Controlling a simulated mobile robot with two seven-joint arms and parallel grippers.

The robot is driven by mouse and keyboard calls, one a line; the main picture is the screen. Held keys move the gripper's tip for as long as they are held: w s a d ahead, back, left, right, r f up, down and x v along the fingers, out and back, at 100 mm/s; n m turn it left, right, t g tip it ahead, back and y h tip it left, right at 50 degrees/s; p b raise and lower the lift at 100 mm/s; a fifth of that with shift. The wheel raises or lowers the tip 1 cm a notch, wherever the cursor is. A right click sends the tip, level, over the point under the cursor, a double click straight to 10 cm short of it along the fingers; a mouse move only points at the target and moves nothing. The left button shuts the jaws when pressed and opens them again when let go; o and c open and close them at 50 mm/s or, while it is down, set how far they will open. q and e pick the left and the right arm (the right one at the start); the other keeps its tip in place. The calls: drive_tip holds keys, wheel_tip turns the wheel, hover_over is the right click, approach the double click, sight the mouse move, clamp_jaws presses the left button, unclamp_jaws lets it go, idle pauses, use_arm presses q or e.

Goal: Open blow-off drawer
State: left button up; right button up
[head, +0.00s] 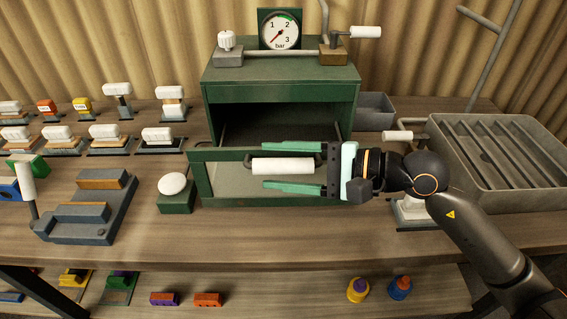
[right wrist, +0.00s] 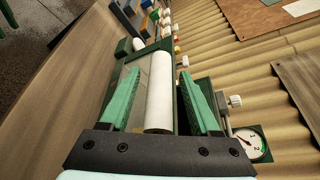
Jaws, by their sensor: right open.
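The green blow-off cabinet (head: 280,90) stands at the back of the bench, with a dark opening in its front. The green-framed drawer front (head: 199,181) is low before this opening. A white horizontal handle (head: 283,166) sits on it with a dark bracket at its left end. My right gripper (head: 292,167) is open, with one green finger above the handle and one below it in the head view. In the right wrist view the white handle (right wrist: 158,90) lies between the two spread fingers. Neither finger clearly touches it. My left gripper is not in view.
A pressure gauge (head: 279,30) and valve knobs top the cabinet. A grey slotted tray (head: 510,200) stands at right. A white button on a green block (head: 176,203) is close left of the drawer, with a grey fixture (head: 85,226) beyond. Bare bench lies in front.

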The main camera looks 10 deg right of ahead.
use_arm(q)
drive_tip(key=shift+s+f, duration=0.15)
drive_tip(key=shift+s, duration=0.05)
use_arm(e)
drive_tip(key=shift+s+d, duration=0.15)
drive_tip(key=shift+d, duration=0.15)
drive_tip(key=b+v, duration=0.2)
drive_tip(key=v, duration=0.2)
drive_tip(key=shift+f, duration=0.15)
drive_tip(key=b, duration=0.3)
approach(305, 170)
drive_tip(key=shift+a, duration=0.7)
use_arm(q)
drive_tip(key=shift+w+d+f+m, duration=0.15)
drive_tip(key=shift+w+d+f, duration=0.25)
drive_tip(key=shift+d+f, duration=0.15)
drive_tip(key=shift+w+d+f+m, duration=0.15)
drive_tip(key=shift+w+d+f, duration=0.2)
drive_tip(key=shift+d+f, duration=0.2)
use_arm(e)
drive_tip(key=shift+w, duration=0.4)
